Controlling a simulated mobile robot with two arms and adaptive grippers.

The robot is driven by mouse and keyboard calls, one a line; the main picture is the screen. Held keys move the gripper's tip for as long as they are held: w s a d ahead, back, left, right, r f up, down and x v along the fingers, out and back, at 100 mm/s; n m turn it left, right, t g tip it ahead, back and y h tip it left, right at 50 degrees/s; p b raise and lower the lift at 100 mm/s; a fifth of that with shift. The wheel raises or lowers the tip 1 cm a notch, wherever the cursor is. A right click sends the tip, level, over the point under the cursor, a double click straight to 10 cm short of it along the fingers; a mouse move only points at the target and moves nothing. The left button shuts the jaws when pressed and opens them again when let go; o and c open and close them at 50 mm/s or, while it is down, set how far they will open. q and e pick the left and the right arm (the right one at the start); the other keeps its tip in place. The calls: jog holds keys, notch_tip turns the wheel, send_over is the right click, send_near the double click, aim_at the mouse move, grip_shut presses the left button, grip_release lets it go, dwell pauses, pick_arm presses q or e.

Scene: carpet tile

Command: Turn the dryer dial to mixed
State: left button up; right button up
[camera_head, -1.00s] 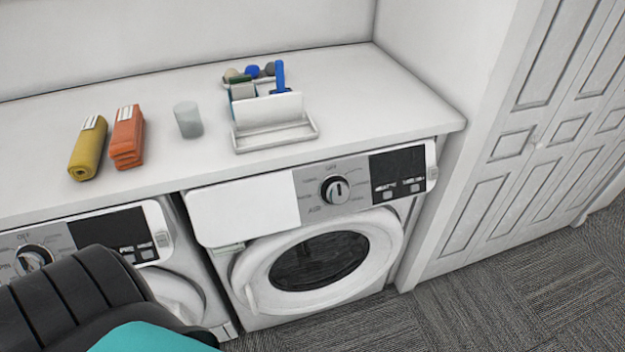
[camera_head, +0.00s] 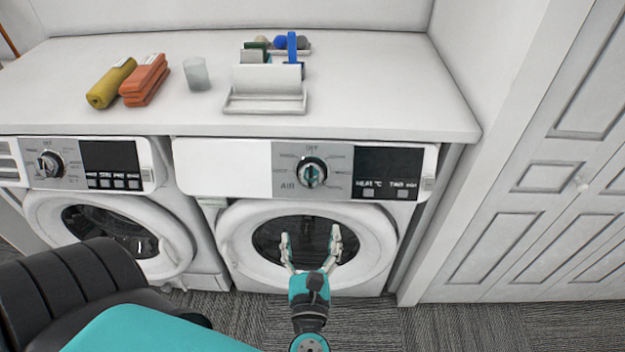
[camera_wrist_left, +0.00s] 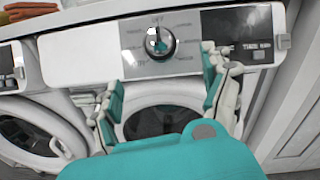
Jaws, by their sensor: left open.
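The dryer (camera_head: 390,240) is the white front-loader in the middle of the head view. Its round dial (camera_head: 313,172) has a dark rim and a light pointer bar with a teal tint, roughly upright. "OFF" is printed above and "AIR" at lower left; other labels are too small to read. My left gripper (camera_head: 311,236) is open and empty in front of the round door, below the dial. In the left wrist view the dial (camera_wrist_left: 161,43) is beyond and above the gap between the open fingers, untouched. My right gripper is not in view.
A second machine (camera_head: 170,240) with its own dial (camera_head: 50,164) stands at left. The white countertop (camera_head: 380,90) overhangs both. It holds a yellow roll (camera_head: 110,84), orange towels (camera_head: 146,82), a cup (camera_head: 196,75) and a white caddy (camera_head: 265,105). A panelled door (camera_head: 540,230) is at right.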

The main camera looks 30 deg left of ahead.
pick_arm(q)
jog(key=p, duration=0.2)
send_near(311, 180)
jog(key=p+x, duration=0.2)
jog(key=x, duration=0.7)
jog(key=shift+r+p, duration=0.1)
jog(key=shift+p, duration=0.25)
jog(key=shift+w+a, duration=0.25)
jog(key=shift+w, duration=0.1)
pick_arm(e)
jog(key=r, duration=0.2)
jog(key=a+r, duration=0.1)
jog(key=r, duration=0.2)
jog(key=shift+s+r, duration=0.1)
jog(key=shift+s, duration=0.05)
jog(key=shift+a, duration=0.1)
pick_arm(q)
jog(key=c, duration=1.2)
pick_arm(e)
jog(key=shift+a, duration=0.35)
